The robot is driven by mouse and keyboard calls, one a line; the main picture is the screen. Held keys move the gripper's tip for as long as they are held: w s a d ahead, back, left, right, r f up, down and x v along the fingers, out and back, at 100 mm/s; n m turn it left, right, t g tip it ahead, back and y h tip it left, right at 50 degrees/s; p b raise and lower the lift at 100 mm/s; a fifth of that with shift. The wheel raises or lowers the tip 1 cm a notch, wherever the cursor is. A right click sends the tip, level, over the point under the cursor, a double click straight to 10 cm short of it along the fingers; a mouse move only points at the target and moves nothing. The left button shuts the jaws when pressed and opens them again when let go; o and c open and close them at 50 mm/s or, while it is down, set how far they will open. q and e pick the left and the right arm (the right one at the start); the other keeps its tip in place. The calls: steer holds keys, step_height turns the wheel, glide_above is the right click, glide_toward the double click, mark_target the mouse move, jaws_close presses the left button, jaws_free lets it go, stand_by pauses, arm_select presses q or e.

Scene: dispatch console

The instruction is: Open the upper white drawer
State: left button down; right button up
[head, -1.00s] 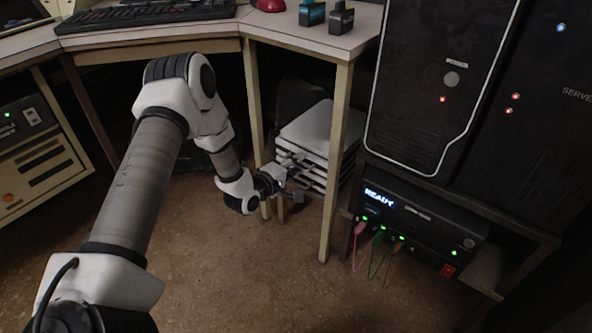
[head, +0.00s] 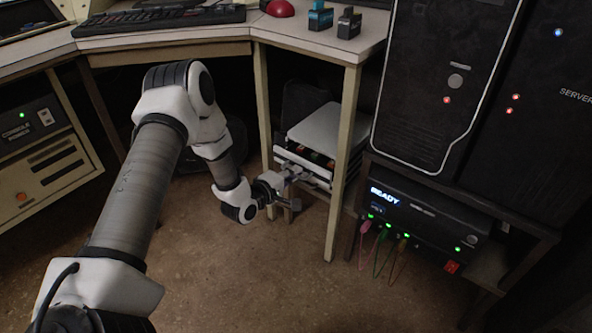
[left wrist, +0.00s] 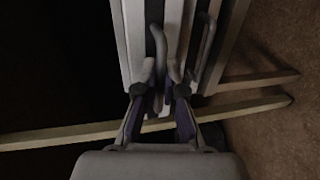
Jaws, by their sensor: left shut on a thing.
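The white drawer unit (head: 322,124) stands under the desk, between its pale legs. Its upper white drawer (head: 316,176) is pulled partly out, and small coloured items show inside it. My left gripper (head: 289,173) is at the front of this drawer. In the left wrist view, the fingers of my left gripper (left wrist: 164,94) are shut on the grey drawer handle (left wrist: 160,50). Another similar handle (left wrist: 205,50) shows just right of it and is free. The lower drawers are partly hidden behind my gripper and the upper drawer. My right gripper is not in view.
A desk leg (head: 344,165) stands close to the right of the drawer. A black device reading READY (head: 425,222) with hanging cables sits further right, under a black server tower (head: 445,90). The brown floor (head: 235,265) in front is clear.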

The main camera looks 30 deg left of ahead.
arm_select(q)
steer(key=f+p+v, duration=0.2)
steer(key=p+v, duration=0.2)
steer(key=v, duration=0.8)
steer(key=shift+s+f, duration=0.25)
steer(key=shift+f, duration=0.05)
steer(key=c, duration=1.3)
jaws_free()
steer(key=shift+v, duration=6)
